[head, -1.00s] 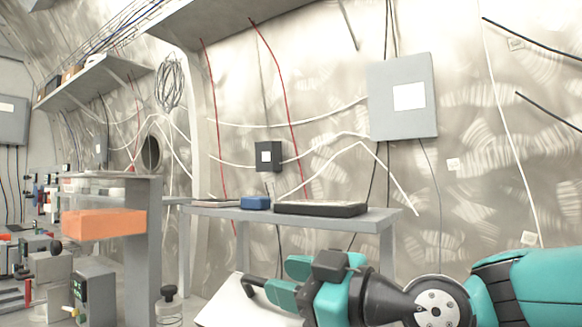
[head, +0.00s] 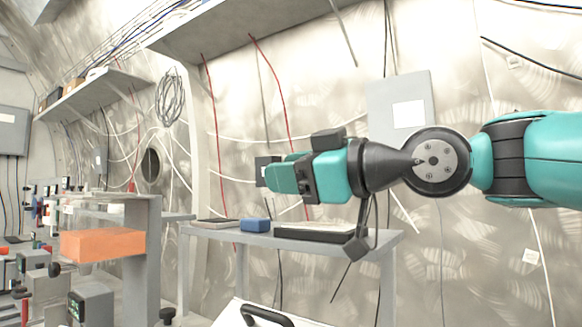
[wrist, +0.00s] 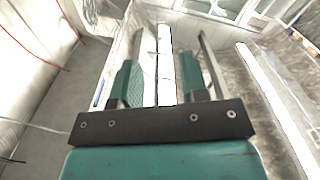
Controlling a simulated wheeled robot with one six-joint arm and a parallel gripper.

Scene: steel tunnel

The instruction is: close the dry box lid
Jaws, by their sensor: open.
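A white panel with a black handle (head: 266,316) shows at the bottom edge of the head view. It looks like the dry box lid, but most of it is cut off, so I cannot tell how far open it is. My gripper (head: 268,176) is raised above and apart from it, pointing left in front of the wall. In the wrist view my gripper (wrist: 158,72) has its two teal fingers apart with nothing held. A long white strip shows beyond the gap, and I cannot tell what it belongs to.
A grey table (head: 210,233) behind holds a blue box (head: 255,225) and a flat dark-edged case (head: 312,232). An orange block (head: 103,245) sits on a stand at left. A grey wall cabinet (head: 385,105) is behind my arm. Open air surrounds my gripper.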

